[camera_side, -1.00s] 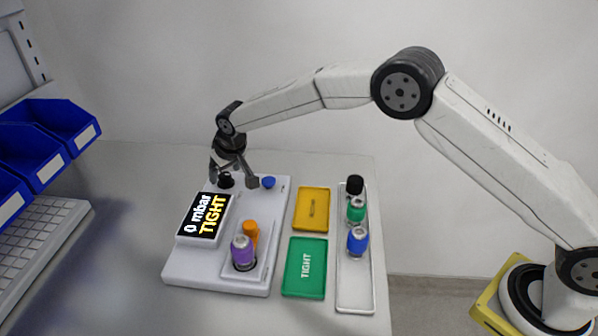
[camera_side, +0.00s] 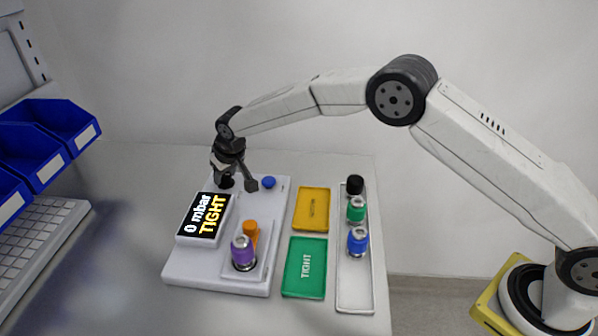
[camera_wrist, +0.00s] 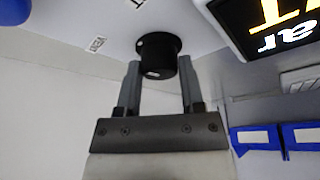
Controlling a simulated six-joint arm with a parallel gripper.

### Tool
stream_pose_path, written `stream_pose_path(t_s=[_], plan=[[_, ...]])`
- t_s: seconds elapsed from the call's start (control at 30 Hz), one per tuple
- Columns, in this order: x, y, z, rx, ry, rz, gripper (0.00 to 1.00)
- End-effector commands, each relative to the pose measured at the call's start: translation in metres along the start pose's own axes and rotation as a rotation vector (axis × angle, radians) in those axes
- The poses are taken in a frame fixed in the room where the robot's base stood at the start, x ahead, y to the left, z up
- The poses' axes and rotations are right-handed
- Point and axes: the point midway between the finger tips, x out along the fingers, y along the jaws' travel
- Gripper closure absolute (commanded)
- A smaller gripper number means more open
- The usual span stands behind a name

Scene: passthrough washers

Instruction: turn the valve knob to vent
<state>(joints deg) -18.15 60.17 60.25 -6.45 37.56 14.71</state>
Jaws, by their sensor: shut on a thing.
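The black valve knob (camera_side: 226,181) stands at the back left of the white tester unit (camera_side: 188,271), partly hidden by my gripper in the side view. My gripper (camera_side: 238,184) is over it, fingers pointing down. In the wrist view the knob (camera_wrist: 157,55) sits between the two finger ends of my gripper (camera_wrist: 158,70), which are shut on it. Small printed labels lie on the panel beside the knob; one (camera_wrist: 96,43) is too small to read. The display (camera_side: 204,215) reads "0 mbar TIGHT".
A purple-topped part (camera_side: 243,251) stands in the unit's front holder beside an orange piece (camera_side: 251,231). A blue button (camera_side: 268,182) is right of the knob. Yellow tray (camera_side: 311,228), green TIGHT tray (camera_side: 304,287) and a white rack (camera_side: 356,300) with black-, green- and blue-topped parts lie right.

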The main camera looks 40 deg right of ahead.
Motion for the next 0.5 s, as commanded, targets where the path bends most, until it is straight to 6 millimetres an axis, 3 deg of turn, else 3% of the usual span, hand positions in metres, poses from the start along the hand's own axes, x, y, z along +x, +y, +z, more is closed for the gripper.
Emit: stream_pose_path(t_s=[0.5], plan=[[0.0000, 0.0010, -0.0001, -0.125, -0.002, -0.052, 1.00]])
